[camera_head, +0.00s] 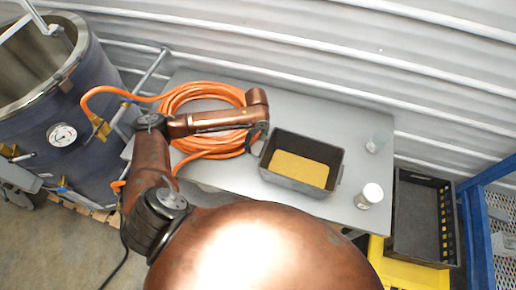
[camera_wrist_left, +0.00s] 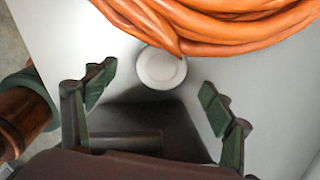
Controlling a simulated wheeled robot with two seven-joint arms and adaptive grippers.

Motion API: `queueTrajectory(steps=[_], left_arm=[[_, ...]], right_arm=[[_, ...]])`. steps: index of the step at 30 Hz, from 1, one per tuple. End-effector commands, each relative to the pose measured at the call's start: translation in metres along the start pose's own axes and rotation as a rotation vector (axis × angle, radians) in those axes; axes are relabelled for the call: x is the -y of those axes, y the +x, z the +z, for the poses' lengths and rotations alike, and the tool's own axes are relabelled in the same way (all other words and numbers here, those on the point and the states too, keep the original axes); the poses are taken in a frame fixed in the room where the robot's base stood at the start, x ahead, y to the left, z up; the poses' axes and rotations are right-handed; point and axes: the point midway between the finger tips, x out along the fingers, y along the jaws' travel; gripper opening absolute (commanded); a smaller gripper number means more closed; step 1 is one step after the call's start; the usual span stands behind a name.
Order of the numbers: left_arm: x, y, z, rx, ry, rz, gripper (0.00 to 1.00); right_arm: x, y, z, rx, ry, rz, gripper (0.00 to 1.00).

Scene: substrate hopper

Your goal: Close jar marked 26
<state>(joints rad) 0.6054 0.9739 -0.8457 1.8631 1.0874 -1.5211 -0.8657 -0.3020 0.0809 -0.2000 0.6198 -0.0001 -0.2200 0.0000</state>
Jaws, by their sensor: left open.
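Two small jars stand on the right part of the grey table (camera_head: 232,183). The front jar (camera_head: 371,193) has a white top. The rear jar (camera_head: 377,142) is clear and looks lidless. No number is legible on either. A white round disc (camera_wrist_left: 161,67), looking like a jar lid, lies on the table beside the orange hose in the left wrist view; I cannot make it out in the head view. My left gripper (camera_wrist_left: 157,82) is open and empty, its fingers on either side of the disc in that view, apart from it. My right gripper is not in view.
A coiled orange hose (camera_head: 172,101) lies on the table beside my left arm. A dark bin (camera_head: 291,188) holding yellow-brown material stands right of my left wrist. A metal vat (camera_head: 95,100) stands left; a black crate (camera_head: 399,235) and a blue frame (camera_head: 476,235) stand right.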

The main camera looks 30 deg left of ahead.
Motion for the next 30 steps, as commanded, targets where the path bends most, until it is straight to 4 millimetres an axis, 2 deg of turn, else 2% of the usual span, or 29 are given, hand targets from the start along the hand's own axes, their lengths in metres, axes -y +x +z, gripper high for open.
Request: queueTrajectory(steps=[10, 18, 21, 30], left_arm=[[0.000, 0.006, -0.001, 0.000, 0.000, 0.001, 0.76], [0.004, 0.043, -0.004, 0.000, -0.001, 0.002, 0.76], [0.005, 0.051, -0.004, 0.001, 0.000, 0.000, 0.76], [0.005, 0.053, -0.004, 0.001, 0.001, -0.001, 0.76]], right_arm=[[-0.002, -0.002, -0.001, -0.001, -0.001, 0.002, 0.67], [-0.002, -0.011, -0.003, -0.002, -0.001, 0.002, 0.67], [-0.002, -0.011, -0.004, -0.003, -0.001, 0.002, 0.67], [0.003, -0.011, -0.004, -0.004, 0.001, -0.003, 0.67]])
